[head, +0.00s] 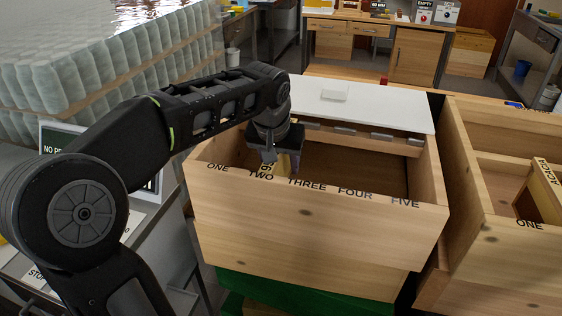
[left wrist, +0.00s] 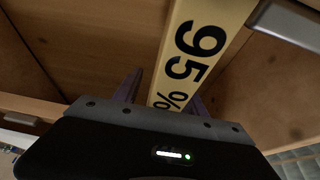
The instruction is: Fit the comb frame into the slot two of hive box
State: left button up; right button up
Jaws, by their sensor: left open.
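The hive box (head: 320,228) is an open wooden box with ONE to FIVE lettered along its near rim. The comb frame (head: 283,164) shows as a short pale bar just behind the word TWO. In the left wrist view its pale top bar (left wrist: 207,40) is marked 95 %. My left gripper (head: 276,165) is over the box at the TWO mark. Its jaws are open, with one finger on each side of the bar. The arm hides part of the frame, and I cannot tell how deep it sits. My right gripper is not in view.
A white board (head: 375,108) lies along the box's far side. Another wooden box (head: 510,255) stands close on the right. Stacked wrapped jars (head: 100,60) are at the back left. The box interior toward THREE, FOUR and FIVE looks empty.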

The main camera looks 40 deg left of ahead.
pick_arm(q)
jog(key=v, duration=0.7)
jog(key=shift+s+d+r, duration=0.1)
jog(key=shift+s+r, duration=0.05)
jog(key=shift+r, duration=0.2)
dwell(0.5)
